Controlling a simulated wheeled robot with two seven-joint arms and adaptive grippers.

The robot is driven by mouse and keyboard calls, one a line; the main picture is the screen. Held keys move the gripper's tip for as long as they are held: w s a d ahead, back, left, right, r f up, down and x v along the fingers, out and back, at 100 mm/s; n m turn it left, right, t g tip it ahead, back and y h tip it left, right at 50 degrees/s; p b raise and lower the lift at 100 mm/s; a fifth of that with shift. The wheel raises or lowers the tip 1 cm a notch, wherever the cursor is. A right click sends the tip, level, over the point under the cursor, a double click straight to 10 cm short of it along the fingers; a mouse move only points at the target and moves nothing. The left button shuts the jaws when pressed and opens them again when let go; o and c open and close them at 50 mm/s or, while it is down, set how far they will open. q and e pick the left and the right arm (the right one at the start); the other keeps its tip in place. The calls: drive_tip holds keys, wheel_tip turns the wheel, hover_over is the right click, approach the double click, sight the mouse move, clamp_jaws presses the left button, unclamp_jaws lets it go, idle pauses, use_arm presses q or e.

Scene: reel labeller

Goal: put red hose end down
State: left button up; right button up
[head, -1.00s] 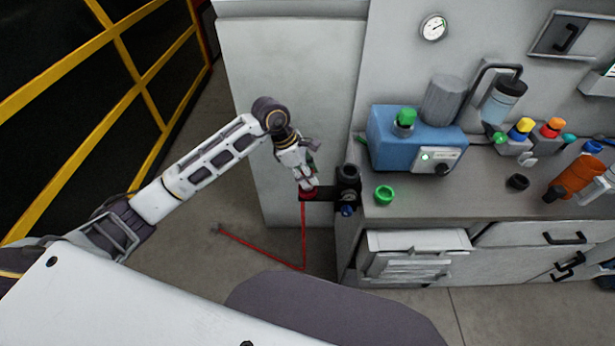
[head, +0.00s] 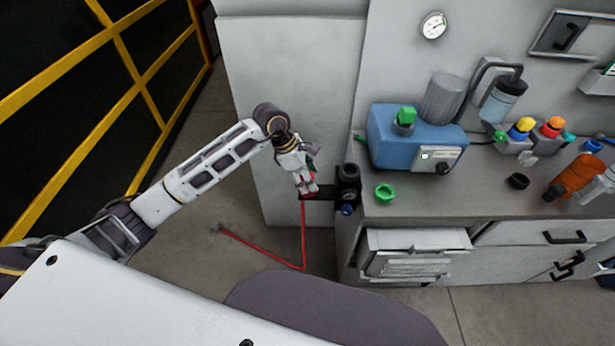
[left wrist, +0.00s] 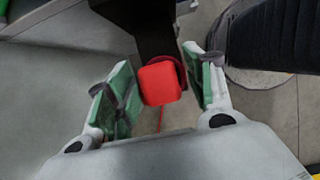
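The red hose end (left wrist: 160,84) is a red block at the tip of a black bracket (left wrist: 144,28) in the left wrist view. In the head view the bracket (head: 322,193) juts left from the bench corner, and the thin red hose (head: 303,235) hangs from there to the floor. My left gripper (left wrist: 165,88) has its green-padded fingers on either side of the red end. A gap shows on the right side; the left pad is very close, and I cannot tell if it touches. In the head view my left gripper (head: 307,186) is at the bracket's left end. My right gripper is not seen.
A blue machine (head: 410,138) with a green knob stands on the bench. A green ring (head: 384,194) lies near the bench's front edge. Yellow fence bars (head: 100,40) stand at the left; the floor between is mostly clear.

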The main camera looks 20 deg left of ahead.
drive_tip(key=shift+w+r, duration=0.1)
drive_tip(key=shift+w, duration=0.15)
use_arm(q)
drive_tip(key=shift+r, duration=0.1)
drive_tip(key=shift+r, duration=0.2)
drive_tip(key=v, duration=1.1)
drive_tip(key=shift+a+r+b, duration=0.25)
drive_tip(key=shift+r+b, duration=0.05)
drive_tip(key=shift+b, duration=0.1)
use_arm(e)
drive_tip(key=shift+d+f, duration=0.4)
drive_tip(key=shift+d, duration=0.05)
use_arm(q)
drive_tip(key=shift+s, duration=0.1)
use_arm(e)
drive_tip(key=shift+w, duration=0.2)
use_arm(q)
drive_tip(key=shift+d+f, duration=0.1)
drive_tip(key=shift+f, duration=0.05)
